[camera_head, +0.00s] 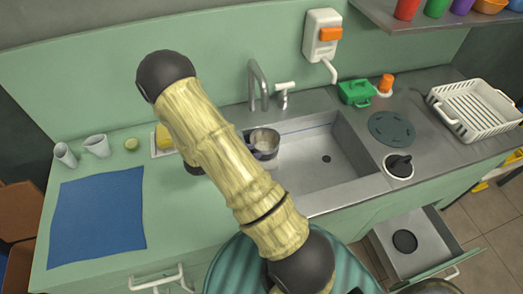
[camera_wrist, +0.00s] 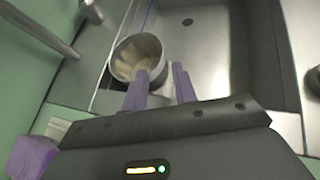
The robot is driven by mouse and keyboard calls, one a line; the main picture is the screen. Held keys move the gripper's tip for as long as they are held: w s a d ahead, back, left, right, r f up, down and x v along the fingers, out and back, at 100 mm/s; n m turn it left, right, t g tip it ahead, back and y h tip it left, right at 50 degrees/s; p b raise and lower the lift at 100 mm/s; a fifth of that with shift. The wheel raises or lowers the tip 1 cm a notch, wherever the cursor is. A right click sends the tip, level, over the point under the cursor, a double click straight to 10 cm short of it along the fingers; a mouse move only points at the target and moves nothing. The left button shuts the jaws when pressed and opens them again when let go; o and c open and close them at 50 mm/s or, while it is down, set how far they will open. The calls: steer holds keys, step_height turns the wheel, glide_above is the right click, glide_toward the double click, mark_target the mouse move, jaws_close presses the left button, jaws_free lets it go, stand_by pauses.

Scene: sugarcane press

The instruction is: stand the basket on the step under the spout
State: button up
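A round grey metal cup-like vessel (camera_head: 264,141), the likeliest basket, stands in the left back part of the sink; it also shows in the wrist view (camera_wrist: 138,57), its mouth open and pale inside. A pale ledge under it, perhaps the step, is mostly hidden. The tap spout (camera_head: 257,82) rises behind it on the sink's back edge. My gripper (camera_wrist: 165,78) has purple fingers, parted with a gap between them. The left finger overlaps the vessel's near rim; the right finger is beside it, over the sink. I cannot tell whether either touches.
The sink basin (camera_head: 310,170) is otherwise empty. A blue mat (camera_head: 98,216), two cups and a green round item are on the left counter. A green box (camera_head: 355,92) and a white dish rack (camera_head: 475,108) are on the right. An open drawer (camera_head: 410,245) juts out below.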

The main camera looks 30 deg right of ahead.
steer(key=shift+v, duration=0.9)
steer(key=s+a+r+m+y, duration=0.5)
steer(key=r+m+y, duration=0.1)
steer(key=r+m, duration=0.2)
steer(key=s+a+r+m+t+y, duration=0.1)
steer(key=s+a+r+m+y, duration=0.4)
steer(key=r+m, duration=0.3)
steer(key=shift+s+m+y, duration=0.2)
steer(key=shift+m+y, duration=0.3)
steer(key=shift+m, duration=0.7)
